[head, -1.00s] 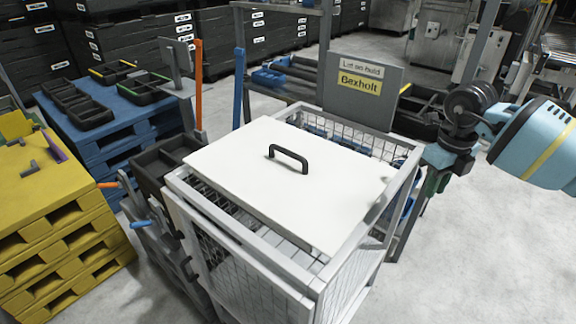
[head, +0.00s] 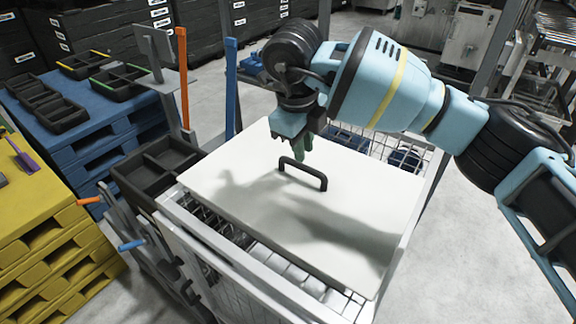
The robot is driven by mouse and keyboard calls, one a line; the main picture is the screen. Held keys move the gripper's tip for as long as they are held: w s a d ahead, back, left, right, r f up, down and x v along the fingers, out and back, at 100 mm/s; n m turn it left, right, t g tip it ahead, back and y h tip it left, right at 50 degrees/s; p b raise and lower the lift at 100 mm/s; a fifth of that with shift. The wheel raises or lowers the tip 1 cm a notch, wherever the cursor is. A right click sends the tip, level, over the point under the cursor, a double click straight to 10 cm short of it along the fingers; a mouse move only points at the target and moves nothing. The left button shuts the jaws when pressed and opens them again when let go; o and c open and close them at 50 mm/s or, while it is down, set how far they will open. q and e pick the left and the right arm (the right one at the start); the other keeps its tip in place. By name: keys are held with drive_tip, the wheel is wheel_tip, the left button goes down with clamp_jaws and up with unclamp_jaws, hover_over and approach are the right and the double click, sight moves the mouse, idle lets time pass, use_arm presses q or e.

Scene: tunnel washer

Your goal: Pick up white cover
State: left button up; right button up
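The white cover (head: 235,190) is a flat panel lying on top of a wire-mesh cage cart (head: 262,275), slightly askew, so mesh shows along its front and back edges. A black bar handle (head: 303,173) stands near the middle of the cover. My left gripper is not in view.
A black divided bin (head: 158,170) stands left of the cart. Blue pallets (head: 118,125) with black trays and yellow pallets (head: 50,245) are at the left. An orange post (head: 183,80) and a blue post (head: 231,90) rise behind.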

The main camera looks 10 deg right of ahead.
sight(302, 165)
drive_tip(key=shift+w+f, duration=0.15)
drive_tip(key=shift+f, duration=0.8)
drive_tip(key=shift+w+f, duration=0.15)
drive_tip(key=shift+f, duration=0.45)
drive_tip(key=f, duration=0.3)
drive_tip(key=w+f, duration=0.1)
drive_tip(key=shift+w+d+f, duration=0.1)
drive_tip(key=shift+d+f, duration=0.1)
drive_tip(key=shift+d, duration=0.1)
clamp_jaws()
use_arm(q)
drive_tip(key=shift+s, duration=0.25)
